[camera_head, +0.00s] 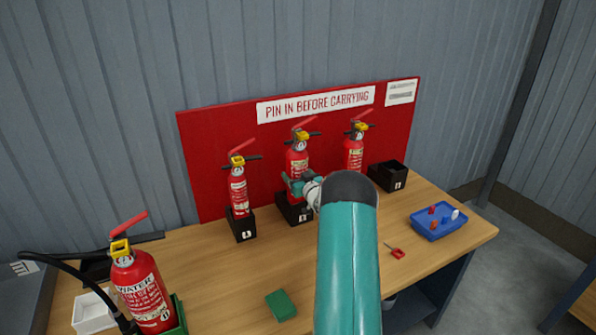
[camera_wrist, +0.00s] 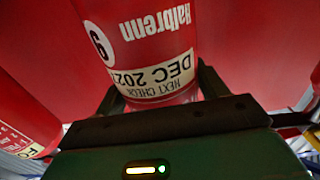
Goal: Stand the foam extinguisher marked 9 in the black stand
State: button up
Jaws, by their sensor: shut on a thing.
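The extinguisher marked 9 (camera_wrist: 140,45) fills the upper middle of the wrist view, upside down there, with a "NEXT CHECK DEC" label. My gripper (camera_wrist: 162,95) is shut around its red body. In the head view it is the middle extinguisher (camera_head: 297,160), upright, with a yellow collar and red handle. My gripper (camera_head: 298,186) crosses its lower body. A black stand (camera_head: 296,213) is right below it; my gripper hides how its base meets that stand. Another black stand (camera_head: 389,178), at the right, looks empty.
A red extinguisher (camera_head: 239,193) stands in a black stand at left; another (camera_head: 353,152) is at right, its base hidden. A water extinguisher (camera_head: 145,290) sits in a green stand in front. A blue tray (camera_head: 436,232), red pin (camera_head: 397,253) and green block (camera_head: 280,305) lie on the table.

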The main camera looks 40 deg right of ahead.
aim_at(297, 160)
jog(key=shift+r, duration=2.95)
